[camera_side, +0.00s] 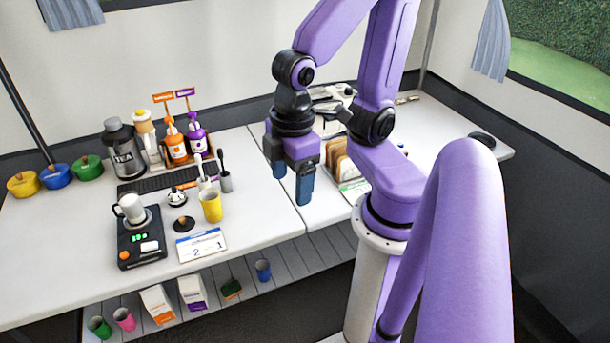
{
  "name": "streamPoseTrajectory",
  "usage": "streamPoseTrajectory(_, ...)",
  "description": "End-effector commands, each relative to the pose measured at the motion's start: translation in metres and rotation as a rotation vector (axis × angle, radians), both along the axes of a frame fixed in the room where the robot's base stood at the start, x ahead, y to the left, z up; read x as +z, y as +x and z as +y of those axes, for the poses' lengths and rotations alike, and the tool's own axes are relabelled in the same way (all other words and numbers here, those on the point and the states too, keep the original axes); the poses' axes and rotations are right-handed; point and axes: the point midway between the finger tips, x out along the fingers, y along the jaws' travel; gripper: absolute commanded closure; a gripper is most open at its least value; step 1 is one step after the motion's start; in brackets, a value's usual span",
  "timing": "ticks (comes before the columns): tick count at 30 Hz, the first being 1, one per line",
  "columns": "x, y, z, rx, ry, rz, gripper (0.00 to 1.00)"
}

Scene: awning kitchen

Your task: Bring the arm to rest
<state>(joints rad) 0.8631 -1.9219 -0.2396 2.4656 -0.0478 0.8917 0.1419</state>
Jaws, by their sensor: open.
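My gripper (290,172) hangs from my purple arm above the white counter (275,217), near the seam between its two sections. Its fingers point down and are apart, with nothing seen between them. It is to the right of the yellow cup (211,206) and in front of a rack of brown slices (340,160), which it and my arm partly hide. I cannot tell exactly how high the fingertips are above the counter.
A scale (141,240) carries a white mug (131,208) at the left. A lower slatted shelf (285,268) holds cups and cartons. Bare counter lies just below my gripper.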

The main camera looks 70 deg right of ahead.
Motion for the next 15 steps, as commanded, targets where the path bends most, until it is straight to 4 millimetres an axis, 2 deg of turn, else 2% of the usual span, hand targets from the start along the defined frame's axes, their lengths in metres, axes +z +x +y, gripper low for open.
streamPoseTrajectory(1, 0.002, -0.010, -0.003, 0.056, 0.010, 0.010, 0.25)
streamPoseTrajectory(5, 0.003, -0.022, -0.008, 0.141, 0.019, 0.028, 0.25)
streamPoseTrajectory(15, 0.003, -0.024, -0.008, 0.154, 0.020, 0.030, 0.25)
